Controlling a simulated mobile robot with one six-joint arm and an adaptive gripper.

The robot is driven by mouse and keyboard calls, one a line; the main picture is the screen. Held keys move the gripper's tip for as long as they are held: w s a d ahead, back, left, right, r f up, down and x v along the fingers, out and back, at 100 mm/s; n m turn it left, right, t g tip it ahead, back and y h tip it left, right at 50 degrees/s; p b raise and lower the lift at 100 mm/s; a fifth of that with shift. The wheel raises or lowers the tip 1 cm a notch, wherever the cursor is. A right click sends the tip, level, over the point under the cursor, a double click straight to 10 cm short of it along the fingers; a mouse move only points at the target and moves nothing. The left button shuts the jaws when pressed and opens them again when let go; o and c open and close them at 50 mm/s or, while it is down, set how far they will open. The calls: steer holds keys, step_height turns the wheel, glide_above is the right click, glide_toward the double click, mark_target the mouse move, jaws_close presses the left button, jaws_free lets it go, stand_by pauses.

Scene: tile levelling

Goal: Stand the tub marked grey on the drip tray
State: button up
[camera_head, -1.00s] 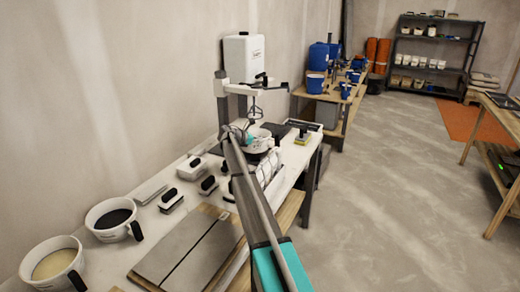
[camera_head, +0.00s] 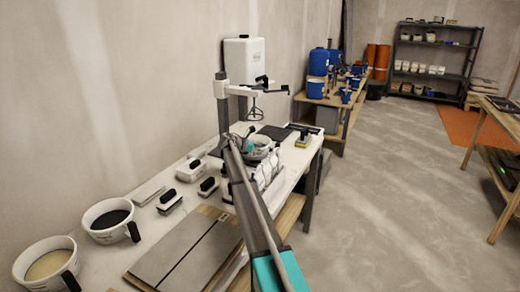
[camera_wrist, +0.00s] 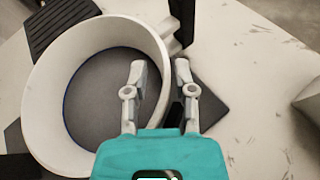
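A white round tub (camera_head: 262,152) with grey inside stands on the bench below the mixer stand; no marking is readable on it. In the wrist view the tub (camera_wrist: 45,85) fills the left side. My gripper (camera_wrist: 160,75) is open, its two fingers apart. The tub's near right wall runs between them, the left finger over the inside and the right finger outside. I cannot tell whether either finger touches it. A dark flat square (camera_wrist: 207,105) shows partly under the tub. A dark ribbed piece (camera_wrist: 62,22) lies beyond it; I cannot tell which is the drip tray.
Two handled tubs, one cream-filled (camera_head: 48,266) and one dark-filled (camera_head: 108,217), stand at the bench's left. Several small blocks with black handles (camera_head: 190,170) lie between. The mixer stand (camera_head: 222,100) rises behind.

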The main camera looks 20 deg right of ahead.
steer(key=shift+f, duration=0.15)
stand_by(0.3)
steer(key=shift+f+b, duration=0.2)
steer(key=shift+b, duration=0.1)
steer(key=p+v, duration=0.5)
steer(key=v, duration=0.9)
steer(key=shift+r, duration=0.2)
steer(key=shift+d+p, duration=0.15)
steer(key=shift+p, duration=0.15)
